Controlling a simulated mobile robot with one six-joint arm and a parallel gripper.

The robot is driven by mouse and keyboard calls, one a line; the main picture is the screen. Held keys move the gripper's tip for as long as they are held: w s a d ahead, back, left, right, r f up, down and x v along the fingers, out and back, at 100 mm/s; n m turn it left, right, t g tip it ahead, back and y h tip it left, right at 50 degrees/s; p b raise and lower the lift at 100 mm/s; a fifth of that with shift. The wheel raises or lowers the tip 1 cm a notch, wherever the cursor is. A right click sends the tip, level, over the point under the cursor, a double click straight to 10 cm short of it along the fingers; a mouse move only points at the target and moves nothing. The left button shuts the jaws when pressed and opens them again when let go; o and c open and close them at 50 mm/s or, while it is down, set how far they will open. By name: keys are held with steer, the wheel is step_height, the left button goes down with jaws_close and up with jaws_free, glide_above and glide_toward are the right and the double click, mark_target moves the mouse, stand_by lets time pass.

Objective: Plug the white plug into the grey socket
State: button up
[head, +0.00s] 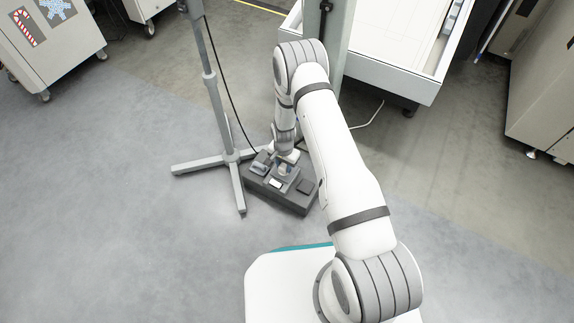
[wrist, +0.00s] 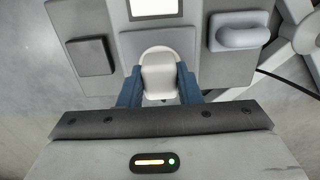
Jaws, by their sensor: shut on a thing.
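The white plug (wrist: 159,78) is between the two blue fingers of my gripper (wrist: 159,88) in the wrist view, and the fingers are shut on its sides. The plug is over the face of a grey block (wrist: 189,22). I cannot tell whether it touches the face or is seated. The grey socket is not clearly seen; the plug and fingers hide the face beneath them. In the head view my gripper (head: 285,168) points down at the block (head: 290,203) on the floor, and the plug is small there.
A grey stand (head: 229,157) with splayed feet is left of the block. Open floor lies at left.

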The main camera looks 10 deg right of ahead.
steer(key=o, duration=0.8)
steer(key=shift+c, duration=0.2)
steer(key=o, duration=0.6)
steer(key=shift+c, duration=0.2)
steer(key=shift+r, duration=0.1)
steer(key=shift+r+p, duration=2.1)
steer(key=shift+r, duration=1.3)
